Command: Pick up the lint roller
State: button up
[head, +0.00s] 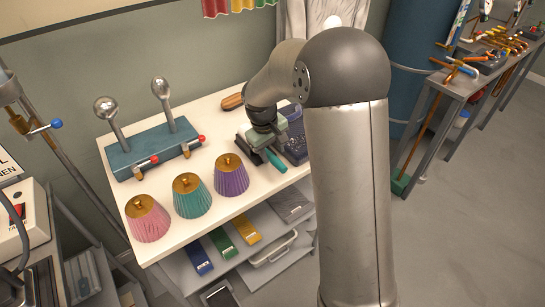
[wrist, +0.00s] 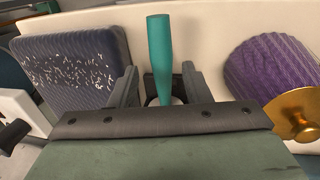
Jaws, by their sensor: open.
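The lint roller shows as a teal handle (wrist: 158,50) in the wrist view; its lower part runs between my fingers, with a bit of white showing there, and the rest is hidden by my gripper. In the head view the teal handle (head: 276,161) sticks out beside my gripper (head: 263,153) over the white table. My gripper (wrist: 159,84) is open, with one finger on each side of the handle. A gap shows between the handle and each finger.
A dark pad (wrist: 72,62) with white lint lies left of the roller in the wrist view. A purple pleated shade (head: 231,175) stands close by, with teal (head: 191,197) and pink (head: 148,218) ones beyond. A blue rack (head: 152,150) and wooden-backed item (head: 232,102) share the white table (head: 217,130).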

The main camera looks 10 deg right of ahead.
aim_at(273, 157)
jog(key=shift+w+d+f, duration=0.15)
jog(key=shift+f, duration=1.35)
grip_shut()
jog(key=shift+r, duration=0.15)
